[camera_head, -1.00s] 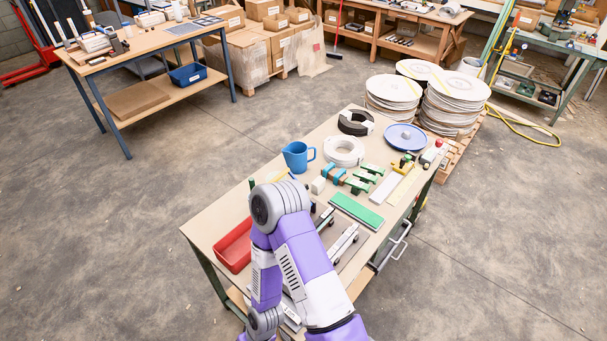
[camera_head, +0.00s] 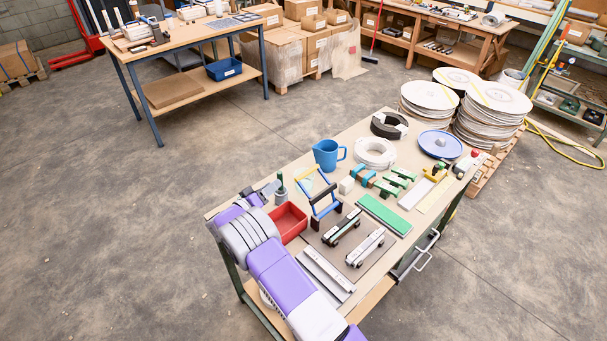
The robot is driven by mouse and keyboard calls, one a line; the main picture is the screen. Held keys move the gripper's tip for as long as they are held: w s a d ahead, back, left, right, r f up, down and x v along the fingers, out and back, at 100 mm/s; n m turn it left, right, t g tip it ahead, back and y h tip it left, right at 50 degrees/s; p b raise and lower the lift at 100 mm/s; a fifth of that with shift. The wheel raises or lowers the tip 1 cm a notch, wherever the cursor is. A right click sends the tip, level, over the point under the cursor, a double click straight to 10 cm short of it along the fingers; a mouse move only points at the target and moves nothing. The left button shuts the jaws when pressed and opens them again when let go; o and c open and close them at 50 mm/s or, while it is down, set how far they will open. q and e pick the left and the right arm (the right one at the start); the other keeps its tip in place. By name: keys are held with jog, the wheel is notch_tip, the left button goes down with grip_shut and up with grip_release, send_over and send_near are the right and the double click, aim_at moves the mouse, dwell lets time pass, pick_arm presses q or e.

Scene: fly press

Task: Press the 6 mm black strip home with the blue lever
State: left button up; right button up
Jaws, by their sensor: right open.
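My right arm reaches up from the bottom edge and bends at the table's left end. My right gripper (camera_head: 267,191) is small and partly hidden there, left of a grey pot with a dark green handle; it is open, and I see nothing in it. A frame with blue and yellow bars (camera_head: 322,194) stands upright on the table, right of the gripper and apart from it. In front of it lie a long fixture with dark and pale green parts (camera_head: 342,228) and a pale grey one (camera_head: 366,247). I cannot single out the 6 mm black strip. My left gripper is out of view.
A red tray (camera_head: 290,222) lies between my arm and the frame. Pale metal bars (camera_head: 325,270) lie at the near edge.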

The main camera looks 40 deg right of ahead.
aim_at(316, 167)
jog(key=s+d+g, duration=0.1)
jog(key=d, duration=0.3)
jog(key=d+g, duration=0.1)
jog(key=d, duration=0.3)
jog(key=s+d+g+h, duration=0.1)
jog(key=d, duration=0.3)
jog(key=shift+s+d+r, duration=0.2)
jog(key=shift+s+r, duration=0.1)
jog(key=shift+r, duration=0.05)
grip_shut()
